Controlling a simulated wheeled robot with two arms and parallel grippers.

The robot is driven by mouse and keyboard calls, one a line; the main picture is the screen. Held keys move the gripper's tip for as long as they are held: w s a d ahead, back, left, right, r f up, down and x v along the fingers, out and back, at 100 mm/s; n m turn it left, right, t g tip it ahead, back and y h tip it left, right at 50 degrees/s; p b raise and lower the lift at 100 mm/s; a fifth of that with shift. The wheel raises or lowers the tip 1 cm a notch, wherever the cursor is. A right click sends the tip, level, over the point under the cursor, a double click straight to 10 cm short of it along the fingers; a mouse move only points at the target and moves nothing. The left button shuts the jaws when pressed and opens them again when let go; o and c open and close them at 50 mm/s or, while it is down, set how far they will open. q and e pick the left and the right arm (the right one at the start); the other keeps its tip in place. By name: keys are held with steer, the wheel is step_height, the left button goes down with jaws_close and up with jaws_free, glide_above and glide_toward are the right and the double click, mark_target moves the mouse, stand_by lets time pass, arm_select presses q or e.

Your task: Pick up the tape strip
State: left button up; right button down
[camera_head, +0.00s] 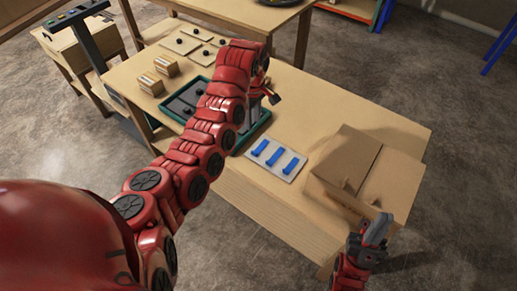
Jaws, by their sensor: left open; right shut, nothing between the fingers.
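Three blue tape strips (275,157) lie side by side on a white plate (289,176) near the table's front edge. My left gripper (266,97) is open and empty above the green-rimmed tray, behind and apart from the strips. My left arm crosses the tray and hides part of it. My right gripper (378,229) is shut and empty at the lower right, in front of the cardboard box.
The wooden table (335,103) bears a green-rimmed tray (171,112), a cardboard box (345,165), two small boxes (166,65) and several flat pieces with black knobs (181,41). The table's back right is clear.

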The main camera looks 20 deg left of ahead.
arm_select(q)
steer(key=b, duration=0.4)
glide_above(255, 152)
step_height(255, 152, down, 9)
steer(key=shift+w+a+f+p, duration=0.15)
steer(key=shift+f+p, duration=0.1)
steer(key=shift+f, duration=0.15)
steer(key=shift+w+a+f+p, duration=0.1)
steer(key=shift+f+p, duration=0.1)
steer(key=shift+f, duration=0.4)
steer(key=shift+d+f+p, duration=0.1)
steer(key=shift+f+p, duration=0.05)
steer(key=shift+p, duration=0.25)
steer(key=f, duration=0.1)
steer(key=f+p, duration=0.2)
steer(key=shift+s+d+f, duration=0.15)
steer(key=shift+s+f, duration=0.1)
steer(key=shift+f, duration=0.75)
jaws_close()
